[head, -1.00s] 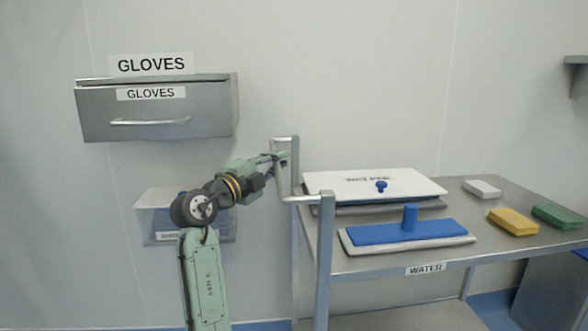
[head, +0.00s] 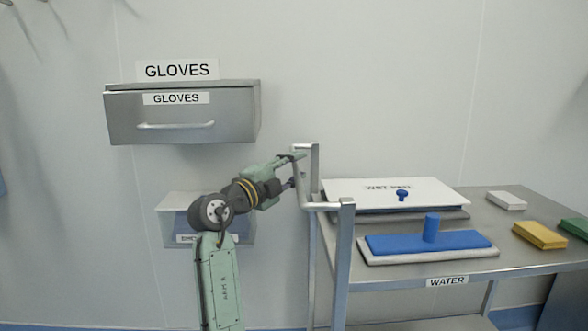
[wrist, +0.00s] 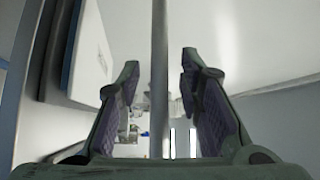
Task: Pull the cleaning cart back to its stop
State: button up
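The cleaning cart is a grey metal trolley with a "WATER" label on its top shelf edge (head: 395,278). It stands right of centre in the head view. Its tubular push handle (head: 322,207) sticks out at its left end. My gripper (head: 295,168) is at that handle, with its two fingers spread apart. In the wrist view, the handle bar (wrist: 160,60) runs upright between the fingers, with a visible gap to each pad. The cart's wheels and any stop are out of view.
A grey "GLOVES" box (head: 230,115) and a clear bin (head: 180,220) are at the wall, left of the handle.

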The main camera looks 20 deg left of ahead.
jog(key=v, duration=1.2)
